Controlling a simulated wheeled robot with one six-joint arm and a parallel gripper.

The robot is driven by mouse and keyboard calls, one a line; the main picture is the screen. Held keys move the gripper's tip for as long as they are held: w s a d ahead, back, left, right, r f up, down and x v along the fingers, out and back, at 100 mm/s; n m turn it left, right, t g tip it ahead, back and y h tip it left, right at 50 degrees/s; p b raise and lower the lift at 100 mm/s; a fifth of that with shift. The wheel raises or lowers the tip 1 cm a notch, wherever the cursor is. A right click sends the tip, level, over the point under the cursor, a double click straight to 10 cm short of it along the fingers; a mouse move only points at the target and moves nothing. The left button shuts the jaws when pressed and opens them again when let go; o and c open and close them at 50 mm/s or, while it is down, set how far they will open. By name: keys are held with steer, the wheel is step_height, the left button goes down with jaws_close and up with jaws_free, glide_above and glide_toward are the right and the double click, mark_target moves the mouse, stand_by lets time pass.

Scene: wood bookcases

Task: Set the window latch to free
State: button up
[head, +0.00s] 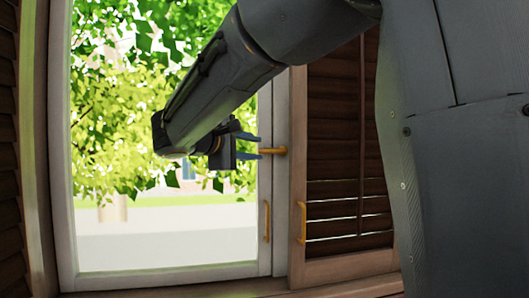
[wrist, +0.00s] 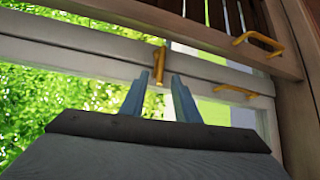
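The window latch (head: 273,150) is a small gold-yellow handle on the right side of the white window frame, pointing sideways to the left. In the wrist view the latch (wrist: 158,62) shows just past the fingertips, nearer the left finger. My gripper (head: 251,146) is in front of the window just left of the latch, with its two blue-grey fingers apart and nothing seen held. In the wrist view my gripper (wrist: 162,78) also shows a gap between the fingers. I cannot tell whether a finger touches the latch.
A gold pull handle (head: 267,221) is on the window frame below the latch. Another gold handle (head: 301,222) is on the louvred wooden shutter (head: 333,130) to the right. Another shutter (head: 8,150) stands at the left edge. Greenery shows through the glass.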

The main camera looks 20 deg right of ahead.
mark_target(267, 151)
steer(key=shift+p+x, duration=1.2)
steer(key=shift+x, duration=2.25)
steer(key=shift+f, duration=0.15)
jaws_close()
